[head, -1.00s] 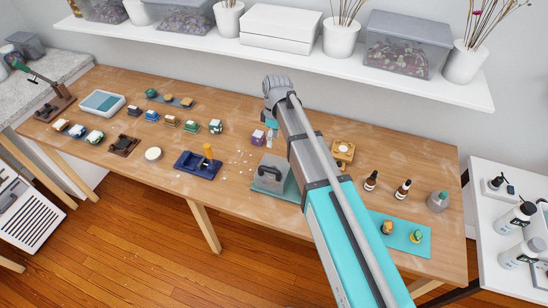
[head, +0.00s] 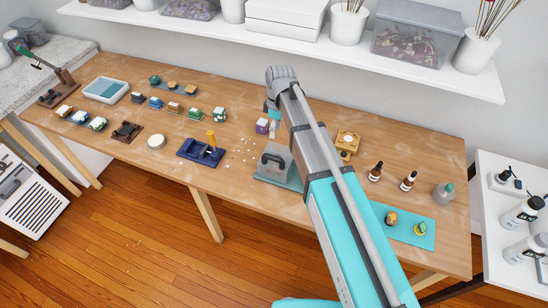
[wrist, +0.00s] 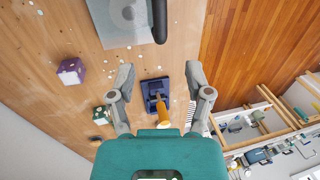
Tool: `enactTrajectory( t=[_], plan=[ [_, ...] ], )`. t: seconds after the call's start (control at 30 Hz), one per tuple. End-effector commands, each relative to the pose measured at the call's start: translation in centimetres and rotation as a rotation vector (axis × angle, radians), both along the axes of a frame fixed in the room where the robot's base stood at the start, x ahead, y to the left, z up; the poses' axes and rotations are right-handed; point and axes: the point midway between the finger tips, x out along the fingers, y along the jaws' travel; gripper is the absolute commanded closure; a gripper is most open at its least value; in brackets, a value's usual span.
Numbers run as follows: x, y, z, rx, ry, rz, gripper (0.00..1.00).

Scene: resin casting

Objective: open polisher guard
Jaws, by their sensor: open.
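The polisher guard (head: 276,157) is a grey box-like cover with a dark handle, on a teal base near the table's front edge, left of my arm. In the wrist view the guard (wrist: 118,22) shows at the top, partly cut off, with its black handle (wrist: 159,20) at its right side. It appears down, but its hinge is not visible. My gripper (wrist: 160,70) is open with nothing between its fingers, apart from the guard. In the head view my arm mostly hides the gripper.
A blue fixture (head: 203,151) with an orange handle stands left of the guard; a purple block (head: 262,126) stands behind it. White crumbs lie between. Dropper bottles (head: 408,181) stand at right. A white shelf (head: 200,27) runs along the wall.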

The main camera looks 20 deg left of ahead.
Motion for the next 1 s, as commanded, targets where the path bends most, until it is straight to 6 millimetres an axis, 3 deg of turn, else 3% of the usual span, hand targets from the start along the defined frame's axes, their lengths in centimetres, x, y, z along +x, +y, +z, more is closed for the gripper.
enactTrajectory(
  t=[1.0],
  plan=[
    [-1.5,0.0,-8.2,0.000,0.000,-0.003,0.35]
  ],
)
